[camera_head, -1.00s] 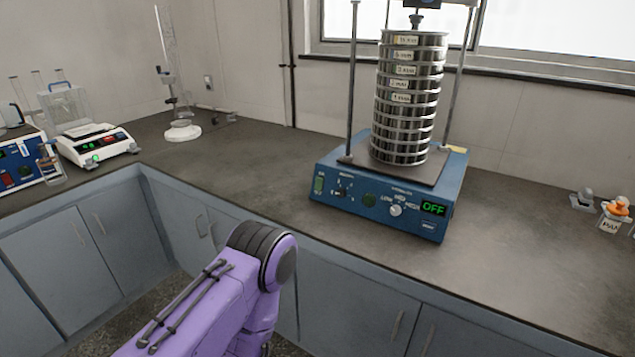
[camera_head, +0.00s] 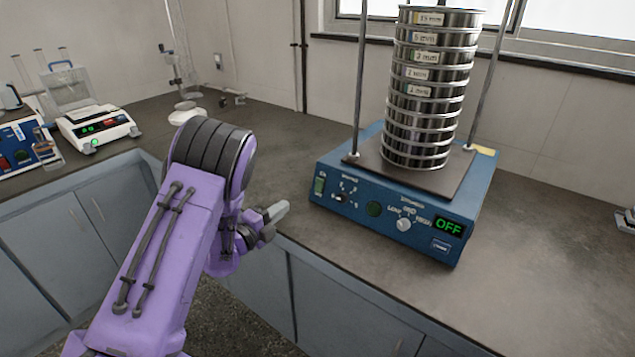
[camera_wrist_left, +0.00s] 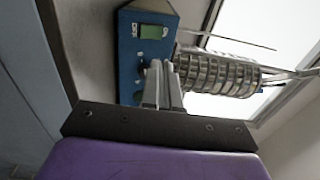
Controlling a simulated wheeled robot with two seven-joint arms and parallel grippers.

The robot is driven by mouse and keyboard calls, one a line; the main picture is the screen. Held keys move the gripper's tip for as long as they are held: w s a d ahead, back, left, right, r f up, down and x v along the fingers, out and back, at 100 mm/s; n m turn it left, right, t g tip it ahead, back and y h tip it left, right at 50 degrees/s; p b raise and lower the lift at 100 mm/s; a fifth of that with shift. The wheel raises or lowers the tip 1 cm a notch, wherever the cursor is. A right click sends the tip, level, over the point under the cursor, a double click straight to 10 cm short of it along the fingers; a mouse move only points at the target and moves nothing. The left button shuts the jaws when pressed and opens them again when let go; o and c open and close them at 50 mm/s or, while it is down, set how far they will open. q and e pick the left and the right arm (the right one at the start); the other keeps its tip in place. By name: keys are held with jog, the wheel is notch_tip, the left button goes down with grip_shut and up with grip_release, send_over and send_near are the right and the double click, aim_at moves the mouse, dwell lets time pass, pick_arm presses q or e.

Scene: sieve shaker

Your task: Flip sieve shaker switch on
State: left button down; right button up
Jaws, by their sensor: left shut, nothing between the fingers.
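The sieve shaker (camera_head: 400,215) is a blue box on the counter with a tall stack of metal sieves (camera_head: 428,95) on top. Its front shows a green switch (camera_head: 319,186) at the far left, knobs, and a display (camera_head: 449,227) reading OFF. My left gripper (camera_head: 280,210) is shut and empty, in front of the counter edge, left of and apart from the switch. In the left wrist view, the shut fingers (camera_wrist_left: 163,75) point towards the shaker's front panel, with the green switch (camera_wrist_left: 151,32) beyond their tips. My right gripper is not in view.
A white balance-like device (camera_head: 97,128) and another blue instrument (camera_head: 25,148) stand on the counter at the left. A stand with a white base (camera_head: 187,116) is at the back. The counter right of the shaker is mostly clear.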

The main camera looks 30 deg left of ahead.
aim_at(319, 181)
pick_arm(q)
jog(key=w+p, duration=0.1)
jog(key=w, duration=0.3)
jog(key=w+p, duration=0.1)
jog(key=w, duration=0.3)
jog(key=w+d+p, duration=0.1)
jog(key=w, duration=0.3)
jog(key=shift+w+r+p, duration=0.1)
jog(key=shift+w+p, duration=0.3)
jog(key=shift+w, duration=0.55)
jog(key=shift+a+r+p, duration=0.1)
jog(key=shift+a+p, duration=0.05)
jog(key=shift+p, duration=0.3)
jog(key=shift+w+d+g, duration=0.25)
jog(key=shift+d+g, duration=0.05)
jog(key=shift+s, duration=0.15)
